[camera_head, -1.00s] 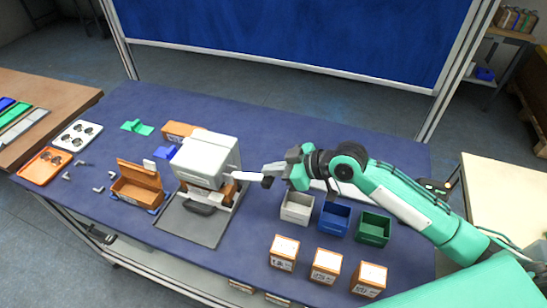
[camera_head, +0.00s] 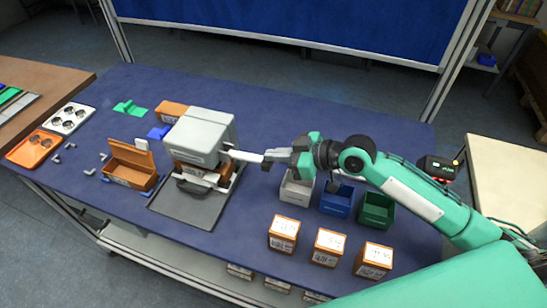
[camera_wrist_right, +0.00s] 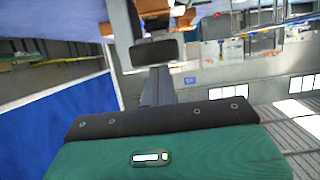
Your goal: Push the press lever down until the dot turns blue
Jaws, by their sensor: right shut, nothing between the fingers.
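The press (camera_head: 205,135) is a grey-white housing on a dark base plate, left of the middle of the table in the head view. An orange box (camera_head: 188,171) sits under the housing. A pale lever bar (camera_head: 242,154) juts from the right side of the press. My right gripper (camera_head: 267,157) is shut and empty, at the outer end of this bar. I cannot tell whether they touch. In the right wrist view the gripper (camera_wrist_right: 157,84) points up the picture, towards a dark block. I cannot make out the dot. My left gripper is not in view.
An open orange box (camera_head: 130,166) stands left of the press. White (camera_head: 297,190), blue (camera_head: 337,201) and green (camera_head: 377,210) bins stand below my right arm, with three labelled orange boxes nearer the front edge. Trays lie at the far left. The back right of the table is clear.

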